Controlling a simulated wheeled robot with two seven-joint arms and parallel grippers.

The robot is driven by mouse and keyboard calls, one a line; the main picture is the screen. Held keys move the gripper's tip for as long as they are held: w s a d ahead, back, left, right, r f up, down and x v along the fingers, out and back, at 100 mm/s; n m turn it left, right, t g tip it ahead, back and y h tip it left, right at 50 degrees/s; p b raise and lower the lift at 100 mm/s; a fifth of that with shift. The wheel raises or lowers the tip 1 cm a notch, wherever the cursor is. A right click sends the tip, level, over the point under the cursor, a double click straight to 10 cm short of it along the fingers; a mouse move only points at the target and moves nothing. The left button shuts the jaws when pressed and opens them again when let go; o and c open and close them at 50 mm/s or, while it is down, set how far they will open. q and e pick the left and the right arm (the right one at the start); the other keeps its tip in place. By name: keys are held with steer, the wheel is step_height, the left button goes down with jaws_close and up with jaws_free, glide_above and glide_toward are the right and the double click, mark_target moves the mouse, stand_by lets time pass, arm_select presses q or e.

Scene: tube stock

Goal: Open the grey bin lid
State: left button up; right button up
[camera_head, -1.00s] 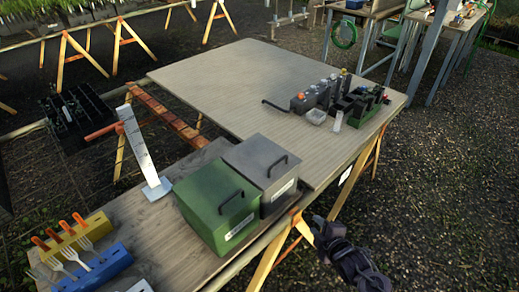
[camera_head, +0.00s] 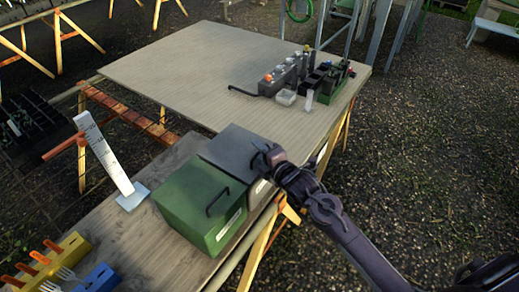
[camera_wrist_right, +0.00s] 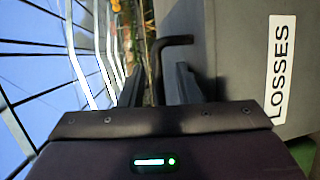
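The grey bin (camera_head: 228,146) stands on the wooden bench beside the green bin (camera_head: 190,196), and its lid looks closed. My right gripper (camera_head: 264,158) is at the lid's handle and hides most of it in the head view. In the right wrist view the dark handle (camera_wrist_right: 158,55) lies between the two fingers of my right gripper (camera_wrist_right: 158,88), with gaps beside it, so the fingers look open. The grey bin's wall with a white LOSSES label (camera_wrist_right: 280,68) fills the right of that view. My left gripper is not in view.
A white measuring stand (camera_head: 105,155) stands left of the bins. Yellow and blue fork holders (camera_head: 62,258) sit at the lower left. Small bottles and a green crate (camera_head: 335,88) stand on the far table (camera_head: 185,70), whose middle is clear.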

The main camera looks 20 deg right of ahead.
jaws_close()
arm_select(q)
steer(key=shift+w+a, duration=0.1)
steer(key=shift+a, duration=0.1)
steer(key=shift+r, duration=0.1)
arm_select(e)
steer(key=shift+w+r, duration=0.1)
steer(key=shift+w, duration=0.05)
